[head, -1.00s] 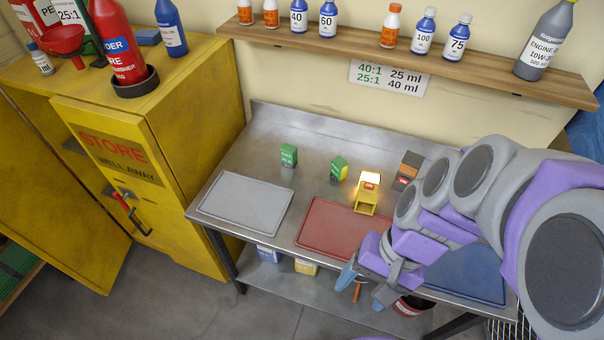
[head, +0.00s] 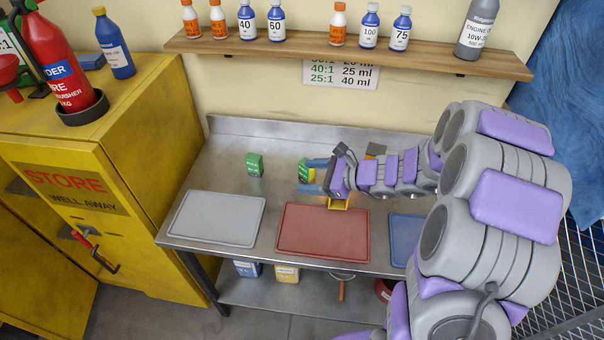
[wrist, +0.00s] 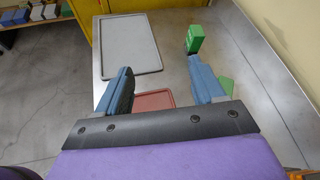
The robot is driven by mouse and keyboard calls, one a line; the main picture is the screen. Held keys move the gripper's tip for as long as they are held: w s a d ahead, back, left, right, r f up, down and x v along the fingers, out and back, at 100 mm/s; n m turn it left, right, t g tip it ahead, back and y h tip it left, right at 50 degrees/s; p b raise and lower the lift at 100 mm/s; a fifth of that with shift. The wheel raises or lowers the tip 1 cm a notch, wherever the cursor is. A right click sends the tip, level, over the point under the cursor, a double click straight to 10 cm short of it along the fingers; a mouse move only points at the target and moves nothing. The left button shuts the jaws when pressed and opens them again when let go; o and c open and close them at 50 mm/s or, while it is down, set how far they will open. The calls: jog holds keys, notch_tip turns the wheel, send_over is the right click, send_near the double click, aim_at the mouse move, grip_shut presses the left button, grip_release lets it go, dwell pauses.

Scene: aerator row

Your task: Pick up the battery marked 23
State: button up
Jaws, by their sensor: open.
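Two small batteries stand on the steel bench; their numbers are too small to read. A green battery (head: 254,163) stands at the left; it also shows beyond my right finger in the wrist view (wrist: 194,38). A green and yellow battery (head: 303,173) is at my fingertips. A green piece (wrist: 227,85), likely this battery, shows just outside the right finger in the wrist view, partly hidden by it. My gripper (head: 309,175) is open and empty, pointing left over the bench. I cannot tell whether a finger touches the battery.
A yellow holder (head: 339,204) is mostly hidden under my gripper. An orange and dark block (head: 375,150) shows behind my arm. Grey (head: 217,219), red (head: 322,232) and blue (head: 404,228) mats lie along the front. A shelf (head: 350,54) with bottles hangs above; a yellow cabinet (head: 150,130) stands left.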

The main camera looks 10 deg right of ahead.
aim_at(307, 171)
jog(key=w+d+f+m+t+h, duration=0.1)
jog(key=d+f+m, duration=0.1)
jog(key=d, duration=0.1)
jog(key=w+d+f+m+t, duration=0.1)
jog(key=w+d+f+m, duration=0.1)
jog(key=d, duration=0.2)
jog(key=w+d+f+m+t+h, duration=0.1)
jog(key=w+d+f+m, duration=0.1)
jog(key=d, duration=0.2)
jog(key=shift+w+d+f+m+h, duration=0.2)
jog(key=shift+d+f+m+h, duration=0.1)
jog(key=shift+f, duration=0.1)
jog(key=shift+w+a+f, duration=0.15)
jog(key=b+x, duration=0.1)
jog(key=x, duration=0.4)
jog(key=b+x, duration=0.1)
jog(key=x, duration=0.4)
jog(key=shift+w+f, duration=0.25)
jog(key=shift+w, duration=0.2)
jog(key=shift+w+a+f+h, duration=0.1)
jog(key=shift+w+a+h, duration=0.2)
jog(key=shift+a, duration=0.15)
jog(key=b+x, duration=0.1)
jog(key=x, duration=0.3)
jog(key=shift+w+a, duration=0.25)
jog(key=shift+a, duration=0.1)
jog(key=shift+w+f+t, duration=0.15)
jog(key=shift+w+t, duration=0.15)
jog(key=shift+w, duration=0.1)
jog(key=shift+c, duration=0.5)
